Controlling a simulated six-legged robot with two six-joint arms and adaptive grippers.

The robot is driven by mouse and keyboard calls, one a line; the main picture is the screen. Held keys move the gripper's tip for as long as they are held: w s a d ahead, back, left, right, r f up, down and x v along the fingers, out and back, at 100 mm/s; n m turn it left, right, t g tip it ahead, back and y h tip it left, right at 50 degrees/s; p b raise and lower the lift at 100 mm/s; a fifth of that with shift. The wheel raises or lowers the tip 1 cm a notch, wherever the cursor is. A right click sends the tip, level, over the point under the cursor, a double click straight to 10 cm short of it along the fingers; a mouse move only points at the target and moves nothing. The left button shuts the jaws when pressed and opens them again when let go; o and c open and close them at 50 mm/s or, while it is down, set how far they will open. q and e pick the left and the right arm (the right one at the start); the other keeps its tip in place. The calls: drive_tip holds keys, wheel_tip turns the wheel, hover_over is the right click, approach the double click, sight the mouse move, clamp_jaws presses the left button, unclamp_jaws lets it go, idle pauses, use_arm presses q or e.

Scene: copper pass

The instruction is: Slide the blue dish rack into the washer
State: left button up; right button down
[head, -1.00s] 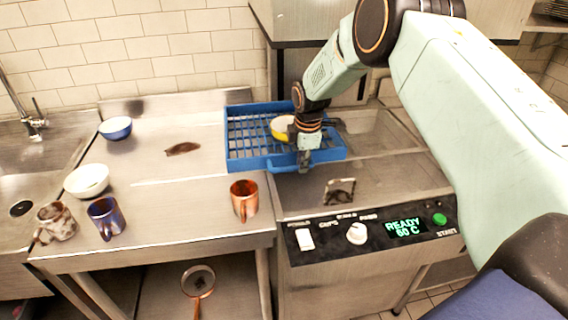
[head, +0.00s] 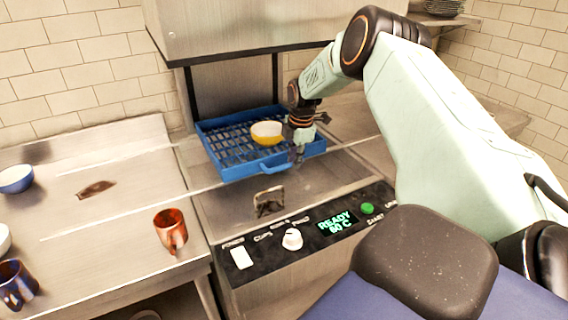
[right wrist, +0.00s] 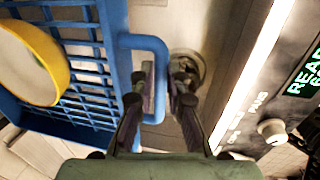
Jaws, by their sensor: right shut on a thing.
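The blue dish rack (head: 222,160) sits at the washer's bed, under the raised steel hood (head: 240,30), with a yellow and white bowl (head: 266,133) in it. My right gripper (head: 298,152) is at the rack's front side. In the right wrist view the rack (right wrist: 113,60) fills the left, and its looped handle (right wrist: 146,42) passes between the fingers of my right gripper (right wrist: 160,90), which is shut on it. The washer's front panel (head: 290,240) reads READY 60 C. My left gripper is not in view.
A metal bracket-like piece (head: 269,201) lies on the washer's front ledge.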

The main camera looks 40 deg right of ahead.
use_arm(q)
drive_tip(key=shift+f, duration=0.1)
use_arm(e)
drive_tip(key=shift+w+d+r, duration=0.2)
drive_tip(key=shift+r, duration=0.05)
drive_tip(key=c, duration=1.8)
unclamp_jaws()
drive_tip(key=o, duration=0.5)
drive_tip(key=shift+s+a, duration=0.1)
drive_tip(key=shift+s, duration=0.1)
drive_tip(key=shift+c, duration=0.2)
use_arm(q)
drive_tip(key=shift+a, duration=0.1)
use_arm(e)
drive_tip(key=shift+f, duration=0.1)
drive_tip(key=shift+f, duration=0.1)
